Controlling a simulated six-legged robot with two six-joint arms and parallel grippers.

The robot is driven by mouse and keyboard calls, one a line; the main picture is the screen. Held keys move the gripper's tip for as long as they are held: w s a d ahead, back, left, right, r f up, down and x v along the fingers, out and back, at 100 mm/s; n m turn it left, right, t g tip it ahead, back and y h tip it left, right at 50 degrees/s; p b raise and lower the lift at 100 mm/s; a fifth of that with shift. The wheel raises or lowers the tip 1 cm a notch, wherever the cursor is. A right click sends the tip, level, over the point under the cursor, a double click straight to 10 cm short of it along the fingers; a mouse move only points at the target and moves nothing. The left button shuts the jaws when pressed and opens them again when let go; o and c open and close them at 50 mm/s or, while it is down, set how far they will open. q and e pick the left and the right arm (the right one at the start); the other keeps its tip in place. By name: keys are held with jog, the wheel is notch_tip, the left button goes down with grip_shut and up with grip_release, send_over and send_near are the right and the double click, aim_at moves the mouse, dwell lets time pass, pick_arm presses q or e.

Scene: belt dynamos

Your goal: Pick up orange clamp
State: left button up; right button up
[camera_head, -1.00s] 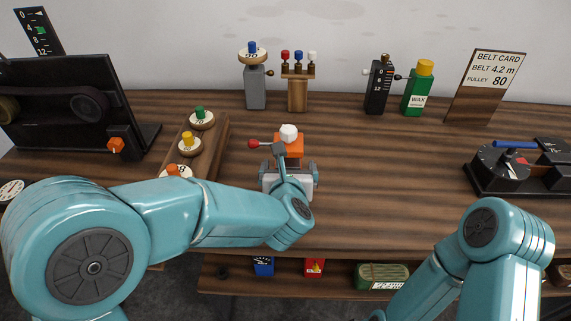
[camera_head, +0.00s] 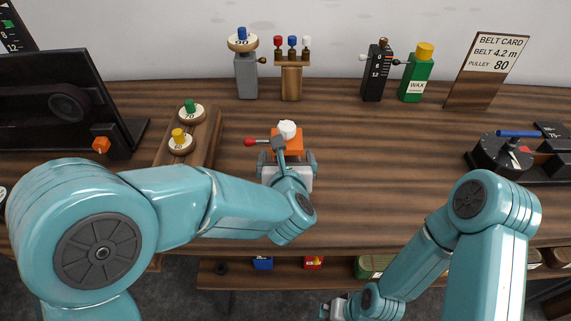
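An orange block (camera_head: 287,139) with a white knob on top and a red-tipped lever at its left stands on the bench; I take it for the orange clamp. My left gripper (camera_head: 287,160) is at its near side, its two fingers spread apart at the left and right of the block's lower part. My arm hides part of the contact, so I cannot tell if they touch it. My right gripper (camera_head: 328,310) is low at the bottom edge, in front of the bench, small and partly cut off. I cannot tell its opening.
A wooden rack (camera_head: 208,140) with numbered discs stands left of the block. A black machine (camera_head: 65,105) with a small orange knob (camera_head: 101,145) is further left. Peg stands, a green wax bottle (camera_head: 416,78) and a belt card (camera_head: 487,70) line the back. The bench's middle right is clear.

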pick_arm(q)
jog(key=shift+s, duration=0.1)
jog(key=c, duration=1.4)
jog(key=shift+r, duration=0.1)
jog(key=shift+c, duration=1.2)
notch_tip(320, 180, up, 20)
jog(key=p, duration=0.3)
notch_tip(320, 180, down, 19)
jog(key=b, duration=1.8)
jog(key=shift+f+b, duration=0.4)
jog(key=shift+b, duration=0.15)
jog(key=shift+f, duration=0.3)
